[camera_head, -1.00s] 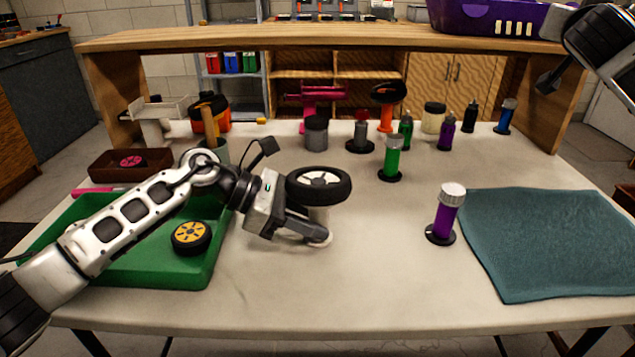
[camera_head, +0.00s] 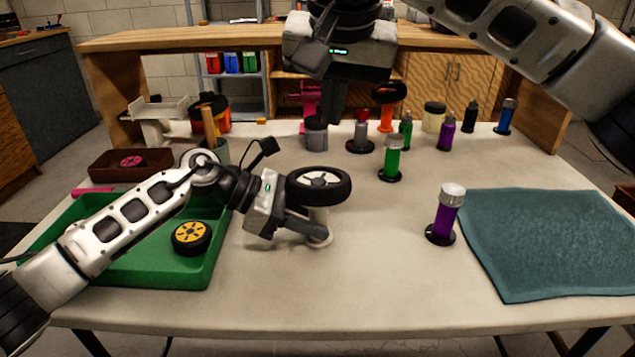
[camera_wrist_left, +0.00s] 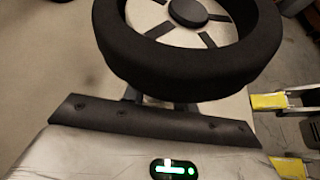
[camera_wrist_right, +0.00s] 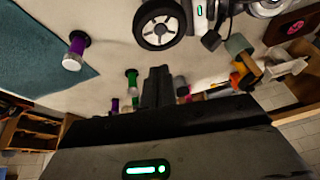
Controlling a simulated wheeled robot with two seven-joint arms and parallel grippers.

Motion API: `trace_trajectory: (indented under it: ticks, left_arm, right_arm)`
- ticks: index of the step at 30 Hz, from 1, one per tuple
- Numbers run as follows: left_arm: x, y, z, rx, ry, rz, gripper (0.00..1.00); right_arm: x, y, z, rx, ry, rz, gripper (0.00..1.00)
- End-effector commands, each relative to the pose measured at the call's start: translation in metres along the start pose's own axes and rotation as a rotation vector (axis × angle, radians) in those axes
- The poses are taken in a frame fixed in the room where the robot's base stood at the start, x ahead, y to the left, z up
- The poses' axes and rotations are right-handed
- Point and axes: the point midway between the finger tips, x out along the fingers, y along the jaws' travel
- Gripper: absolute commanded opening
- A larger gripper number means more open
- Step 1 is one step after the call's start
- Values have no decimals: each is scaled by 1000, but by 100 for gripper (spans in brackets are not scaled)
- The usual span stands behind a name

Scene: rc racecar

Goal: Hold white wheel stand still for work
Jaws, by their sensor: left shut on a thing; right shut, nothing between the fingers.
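The white wheel stand (camera_head: 318,216) stands upright near the middle of the table, with a black-tired wheel with a white hub (camera_head: 320,180) lying flat on top. My left gripper (camera_head: 312,236) is shut on the stand, low on its post under the wheel. In the left wrist view the wheel (camera_wrist_left: 190,60) hides the fingertips and most of the stand. My right gripper (camera_head: 333,112) is shut and empty, pointing down above and behind the wheel. In the right wrist view its fingers (camera_wrist_right: 157,85) are together, and the wheel (camera_wrist_right: 160,24) shows at the top.
A green tray (camera_head: 150,270) with a yellow-hubbed wheel (camera_head: 191,237) lies left, under my left arm. Right are a purple bottle (camera_head: 445,215), a green bottle (camera_head: 391,160) and a teal cloth (camera_head: 550,245). Several bottles and tools line the back. The front middle table is clear.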

Motion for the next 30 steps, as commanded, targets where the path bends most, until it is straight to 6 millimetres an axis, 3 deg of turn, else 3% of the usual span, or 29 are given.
trace_trajectory:
  ticks: [3,7,20,30]
  left_arm:
    - [0,0,0,0,0,0,8]
    - [0,0,0,0,0,0,8]
    - [0,0,0,0,0,0,8]
    - [0,0,0,0,-1,0,8]
  right_arm:
    - [-7,-11,26,-56,-71,41,0]
    - [-10,-14,40,-86,-112,66,0]
    - [-8,-14,42,-90,-120,70,0]
    - [28,-11,46,-88,-121,71,0]
